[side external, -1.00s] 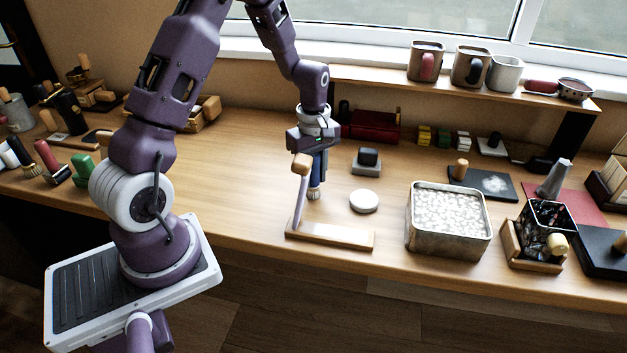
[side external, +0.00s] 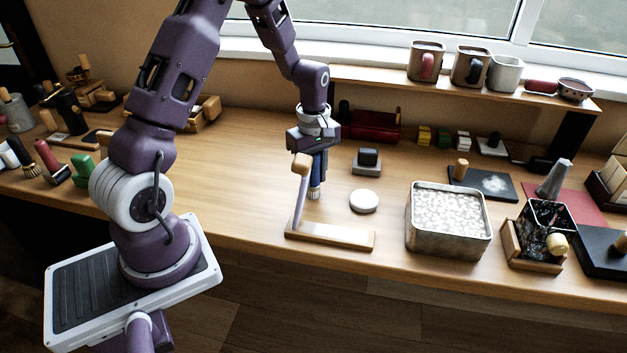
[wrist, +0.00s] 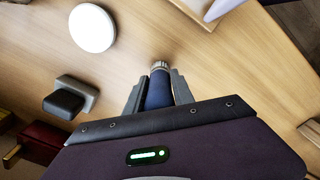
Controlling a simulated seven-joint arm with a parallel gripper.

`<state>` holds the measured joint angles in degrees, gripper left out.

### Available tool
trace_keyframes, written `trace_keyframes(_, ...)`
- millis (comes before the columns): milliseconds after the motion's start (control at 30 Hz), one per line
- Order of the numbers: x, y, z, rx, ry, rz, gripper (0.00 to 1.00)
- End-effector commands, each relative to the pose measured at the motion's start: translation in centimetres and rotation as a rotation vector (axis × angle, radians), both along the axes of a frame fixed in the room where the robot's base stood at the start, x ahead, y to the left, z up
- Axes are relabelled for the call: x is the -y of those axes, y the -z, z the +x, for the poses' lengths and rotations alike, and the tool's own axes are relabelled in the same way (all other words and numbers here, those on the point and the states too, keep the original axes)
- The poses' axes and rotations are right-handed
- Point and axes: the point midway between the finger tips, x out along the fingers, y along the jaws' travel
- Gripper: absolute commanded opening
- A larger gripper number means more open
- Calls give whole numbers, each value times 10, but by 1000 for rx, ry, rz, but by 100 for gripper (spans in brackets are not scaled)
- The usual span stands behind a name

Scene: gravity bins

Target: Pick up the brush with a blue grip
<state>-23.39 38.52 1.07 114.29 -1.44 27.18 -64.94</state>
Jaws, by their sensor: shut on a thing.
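The brush with a blue grip (side external: 315,187) hangs upright below my gripper (side external: 315,160) in the side view, its pale bristle end pointing down. In the wrist view my gripper (wrist: 158,92) is shut on the brush's blue grip (wrist: 159,90), with one dark finger on each side. The pale bristle end shows beyond the fingertips. A wooden stand (side external: 330,234) with a slanted post and a tan knob is close in front of the brush. I cannot tell for sure whether the bristles touch the table.
A round white disc (side external: 363,201) and a grey block with a dark top (side external: 367,161) lie right of the brush. A metal tin (side external: 448,243) of white pellets stands farther right. The table left of my gripper (side external: 240,165) is clear.

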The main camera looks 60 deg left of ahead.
Motion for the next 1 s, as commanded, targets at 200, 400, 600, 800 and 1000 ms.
trace_keyframes(200, 0, 0, 0, 0, 0, 0, 0)
trace_keyframes(400, 0, 0, 0, 0, 0, 0, 0)
trace_keyframes(600, -1, -21, 1, 6, 0, 3, 0)
trace_keyframes(800, 0, -73, 1, 6, 1, 2, 0)
trace_keyframes(1000, 0, -99, 0, 2, 1, 0, 0)
